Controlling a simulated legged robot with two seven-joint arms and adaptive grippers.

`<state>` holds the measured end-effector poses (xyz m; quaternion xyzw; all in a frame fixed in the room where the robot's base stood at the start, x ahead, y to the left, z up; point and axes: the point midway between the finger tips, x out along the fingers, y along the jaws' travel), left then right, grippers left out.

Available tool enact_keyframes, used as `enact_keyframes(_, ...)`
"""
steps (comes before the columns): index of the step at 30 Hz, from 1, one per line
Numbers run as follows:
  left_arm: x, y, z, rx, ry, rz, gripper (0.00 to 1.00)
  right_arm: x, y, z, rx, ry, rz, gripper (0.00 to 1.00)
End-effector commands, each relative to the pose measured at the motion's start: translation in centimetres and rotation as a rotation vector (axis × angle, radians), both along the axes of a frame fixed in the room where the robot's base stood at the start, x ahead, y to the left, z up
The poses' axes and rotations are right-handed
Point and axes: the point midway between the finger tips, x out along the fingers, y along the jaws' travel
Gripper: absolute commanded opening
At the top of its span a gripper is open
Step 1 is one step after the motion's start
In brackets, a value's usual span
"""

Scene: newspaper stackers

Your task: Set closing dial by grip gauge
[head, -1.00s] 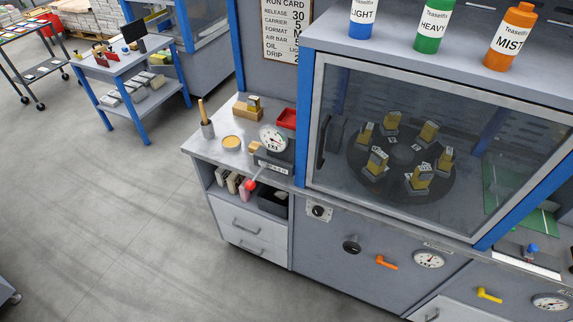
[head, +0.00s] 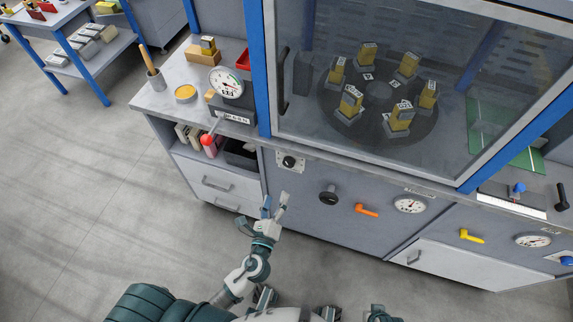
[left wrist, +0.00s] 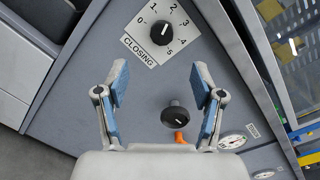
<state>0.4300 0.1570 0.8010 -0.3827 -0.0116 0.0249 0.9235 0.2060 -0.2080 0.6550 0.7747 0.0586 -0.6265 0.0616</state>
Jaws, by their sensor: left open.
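The closing dial (head: 290,161) is a black knob on a pale plate on the cabinet front. In the left wrist view the dial (left wrist: 161,33) is marked 0 to 5 above the word CLOSING. Its white mark points up and right, seemingly between 2 and 3. My left gripper (head: 275,206) is open and empty, below the dial and apart from it. Its blue-padded fingers also show in the left wrist view (left wrist: 160,82). A round white gauge (head: 227,84) stands on the counter at left; its small lettering is unclear. My right gripper is not in view.
A larger black knob (head: 329,195), an orange lever (head: 367,210) and a panel gauge (head: 410,205) lie right of the dial. A red-ended lever (head: 208,141) sticks out below the counter. A glazed cabinet (head: 266,75) holds a turntable (head: 375,132) with several blocks. The floor at left is clear.

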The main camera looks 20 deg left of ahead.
Motion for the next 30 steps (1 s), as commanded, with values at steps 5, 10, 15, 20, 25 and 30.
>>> enact_keyframes(5,4.5,0.0,0.3,0.002,-0.003,0.001,0.68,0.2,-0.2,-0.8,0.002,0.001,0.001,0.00)
enact_keyframes(10,8.4,0.2,0.1,0.002,-0.001,0.001,0.68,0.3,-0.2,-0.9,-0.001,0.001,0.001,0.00)
enact_keyframes(15,11.3,0.6,-0.1,-0.001,0.001,0.001,0.68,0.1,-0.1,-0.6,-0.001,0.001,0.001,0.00)
enact_keyframes(20,12.7,0.8,-0.1,-0.003,0.001,0.001,0.68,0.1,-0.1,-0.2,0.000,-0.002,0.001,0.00)
enact_keyframes(25,13.0,0.7,-0.1,-0.003,0.002,0.001,0.68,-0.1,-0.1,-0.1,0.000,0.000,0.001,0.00)
enact_keyframes(30,13.0,0.6,0.0,-0.002,0.002,0.001,0.65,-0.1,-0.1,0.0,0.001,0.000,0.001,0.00)
